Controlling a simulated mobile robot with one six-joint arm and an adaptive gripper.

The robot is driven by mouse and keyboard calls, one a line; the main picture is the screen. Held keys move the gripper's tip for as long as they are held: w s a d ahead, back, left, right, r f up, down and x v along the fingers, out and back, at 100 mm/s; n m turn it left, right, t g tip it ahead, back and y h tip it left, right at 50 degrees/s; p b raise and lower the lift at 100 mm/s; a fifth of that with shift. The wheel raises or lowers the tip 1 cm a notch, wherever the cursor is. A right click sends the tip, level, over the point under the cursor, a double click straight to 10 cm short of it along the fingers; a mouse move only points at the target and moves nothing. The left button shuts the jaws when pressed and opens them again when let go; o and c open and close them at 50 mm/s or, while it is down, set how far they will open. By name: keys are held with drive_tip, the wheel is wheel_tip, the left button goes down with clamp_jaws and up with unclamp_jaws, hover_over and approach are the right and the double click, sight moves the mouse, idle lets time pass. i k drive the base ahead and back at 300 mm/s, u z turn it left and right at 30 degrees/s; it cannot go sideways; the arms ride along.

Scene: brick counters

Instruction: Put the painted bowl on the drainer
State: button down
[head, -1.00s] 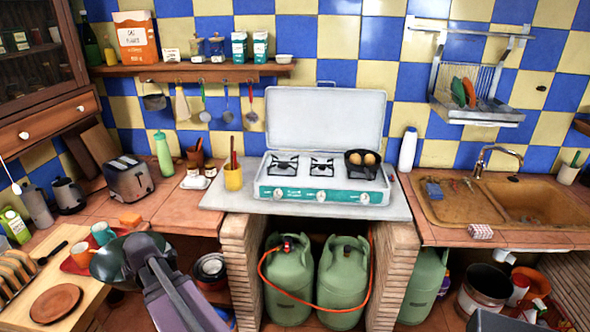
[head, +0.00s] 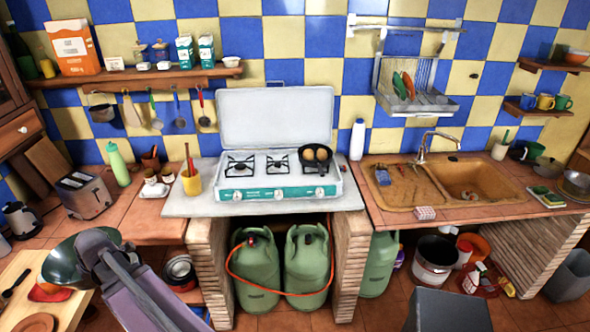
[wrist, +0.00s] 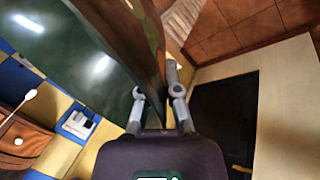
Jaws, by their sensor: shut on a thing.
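The painted bowl (head: 62,262) is dark green inside and glossy. It is held at the lower left of the head view, in front of the left counter. In the wrist view the bowl (wrist: 95,50) fills the upper left, tilted, with its wall between the fingers. My gripper (wrist: 158,88) is shut on that wall; in the head view my own arm hides most of the fingers. The drainer (head: 425,103) is a metal wall rack above the sink at the upper right, far from my gripper. Green and orange plates (head: 403,85) stand in its left part.
A gas stove (head: 277,178) with a pan stands mid-counter. The sink (head: 480,185) lies below the drainer, with a tap (head: 430,145) rising between. A white bottle (head: 357,139) stands left of the sink. A toaster (head: 85,195) and green bottle (head: 118,163) stand near the bowl.

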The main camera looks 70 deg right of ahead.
sight(414, 192)
drive_tip(key=u, duration=0.2)
drive_tip(key=k, duration=0.1)
drive_tip(key=z, duration=3.3)
drive_tip(key=i, duration=0.45)
drive_tip(key=u, duration=0.05)
